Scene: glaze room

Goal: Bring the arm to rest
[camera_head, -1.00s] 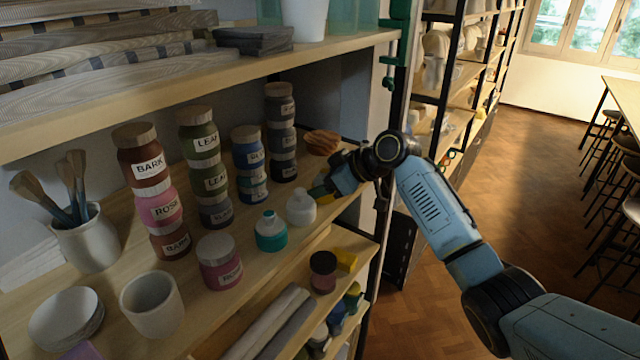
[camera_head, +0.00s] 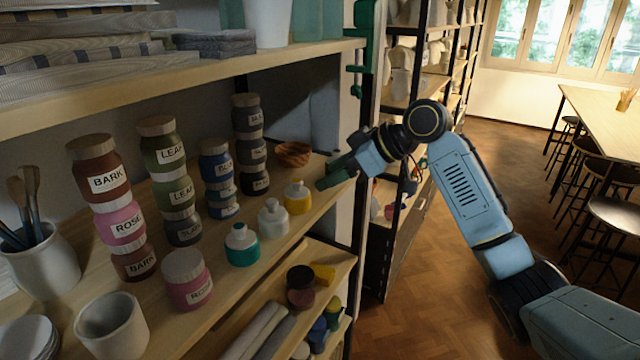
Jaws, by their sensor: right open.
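My right gripper (camera_head: 334,174) hangs at the right end of the shelf board (camera_head: 200,268), close to a yellow bottle (camera_head: 297,197). Its jaws are open, with nothing seen between them. My right arm reaches in from the lower right. The yellow bottle stands upright on the board beside a white bottle (camera_head: 273,217) and a teal bottle (camera_head: 242,245). My left gripper is out of view.
Stacked labelled jars (camera_head: 105,180) stand on the same board, with a rose jar (camera_head: 186,279), a white cup (camera_head: 111,327) and a wooden bowl (camera_head: 293,154). A green clamp (camera_head: 362,60) sits on the upper shelf's end. Open floor (camera_head: 430,270) lies to the right.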

